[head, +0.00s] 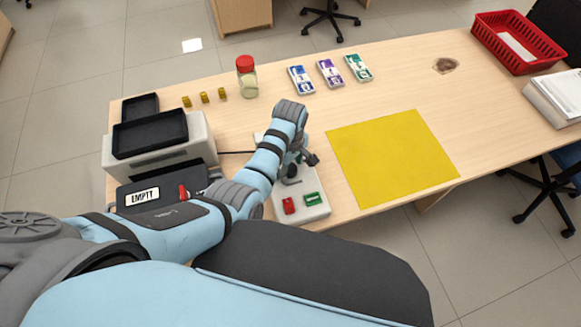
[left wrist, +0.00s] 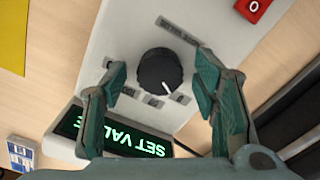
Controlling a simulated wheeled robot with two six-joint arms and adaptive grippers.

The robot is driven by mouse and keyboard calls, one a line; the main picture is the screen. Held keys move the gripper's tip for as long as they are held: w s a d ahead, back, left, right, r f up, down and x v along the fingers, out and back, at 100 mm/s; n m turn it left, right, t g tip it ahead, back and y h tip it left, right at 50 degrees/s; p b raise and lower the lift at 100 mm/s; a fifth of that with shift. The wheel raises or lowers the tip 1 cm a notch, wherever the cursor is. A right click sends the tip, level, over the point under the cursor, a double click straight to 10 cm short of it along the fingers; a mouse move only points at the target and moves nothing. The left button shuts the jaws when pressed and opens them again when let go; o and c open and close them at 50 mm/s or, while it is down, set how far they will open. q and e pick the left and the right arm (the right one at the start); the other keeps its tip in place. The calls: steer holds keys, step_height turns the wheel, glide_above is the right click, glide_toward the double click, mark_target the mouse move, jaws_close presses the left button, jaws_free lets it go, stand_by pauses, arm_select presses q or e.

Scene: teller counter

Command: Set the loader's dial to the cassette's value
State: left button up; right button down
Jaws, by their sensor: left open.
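The loader's control box (head: 312,208) is pale grey, with a red and a green button at its near end. In the left wrist view its black round dial (left wrist: 160,68) has a white pointer mark toward the lower right; small labels surround it, too small to read. A dark display (left wrist: 110,132) beside it shows green upside-down text reading "SET VALUE", partly covered by a finger. My left gripper (left wrist: 161,78) is open, its fingers on either side of the dial, apart from it. A dark case (head: 160,194) labelled "EMPTY" lies left of the box. My right gripper is not in view.
A red-lidded jar (head: 247,78), small yellow blocks and three banknote bundles (head: 330,73) stand along the back. A yellow mat (head: 392,158) lies right; a red basket (head: 517,42) is far right.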

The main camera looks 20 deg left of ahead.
arm_select(q)
steer(key=shift+r, duration=0.1)
steer(key=c, duration=1.2)
steer(key=shift+r+m+p, duration=0.15)
steer(key=shift+m+p, duration=1.1)
steer(key=shift+m, duration=0.25)
steer(key=shift+m+p, duration=0.55)
steer(key=shift+m, duration=0.65)
steer(key=shift+m+p, duration=0.4)
steer(key=shift+m, duration=0.7)
